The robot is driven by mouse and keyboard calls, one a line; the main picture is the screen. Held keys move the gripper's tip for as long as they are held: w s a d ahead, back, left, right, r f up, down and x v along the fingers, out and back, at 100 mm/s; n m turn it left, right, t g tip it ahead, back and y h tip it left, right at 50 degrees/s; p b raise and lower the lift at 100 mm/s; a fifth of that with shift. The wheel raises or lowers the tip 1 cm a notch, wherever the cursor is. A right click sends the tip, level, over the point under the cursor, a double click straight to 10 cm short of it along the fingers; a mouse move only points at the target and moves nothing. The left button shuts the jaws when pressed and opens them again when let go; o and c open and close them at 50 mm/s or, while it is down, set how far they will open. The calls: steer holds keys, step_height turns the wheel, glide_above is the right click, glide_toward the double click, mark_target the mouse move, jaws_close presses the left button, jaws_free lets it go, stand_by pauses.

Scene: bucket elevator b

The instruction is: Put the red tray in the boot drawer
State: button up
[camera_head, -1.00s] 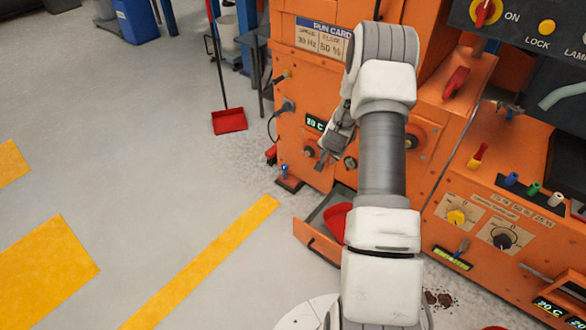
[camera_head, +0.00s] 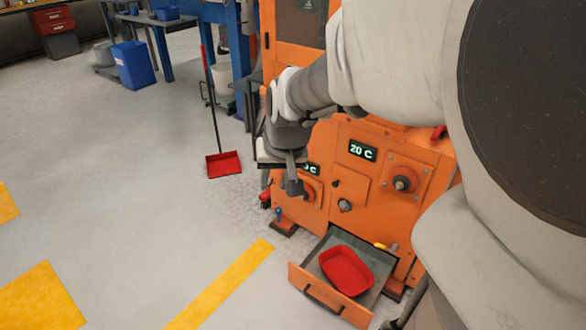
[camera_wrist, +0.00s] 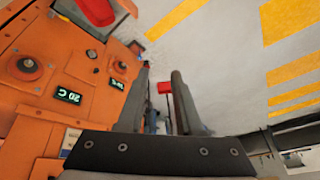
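The red tray (camera_head: 346,270) lies inside the boot drawer (camera_head: 322,299), which is pulled out low at the front of the orange machine. The tray seems to rest within the drawer walls. My gripper (camera_head: 292,186) is above and to the left of the drawer, apart from the tray. In the wrist view my gripper (camera_wrist: 160,85) shows its two fingers spread with nothing held between them. There the red tray (camera_wrist: 97,10) is cut by the top edge.
The orange machine (camera_head: 373,215) has knobs and displays above the drawer. A red long-handled dustpan (camera_head: 223,164) stands on the floor to the left. A blue bin (camera_head: 133,65) is at the back left. The floor left of the drawer is clear.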

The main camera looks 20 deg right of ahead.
steer(key=s+a+r+n+t, duration=0.1)
steer(key=s+a+r+n, duration=0.15)
steer(key=s, duration=0.55)
steer(key=s+a+r+n, duration=0.1)
steer(key=s+a+r, duration=0.1)
steer(key=s+r, duration=0.35)
step_height(320, 180, up, 21)
steer(key=s+p, duration=0.1)
steer(key=p, duration=2.2)
steer(key=shift+s, duration=0.35)
steer(key=shift+d, duration=0.1)
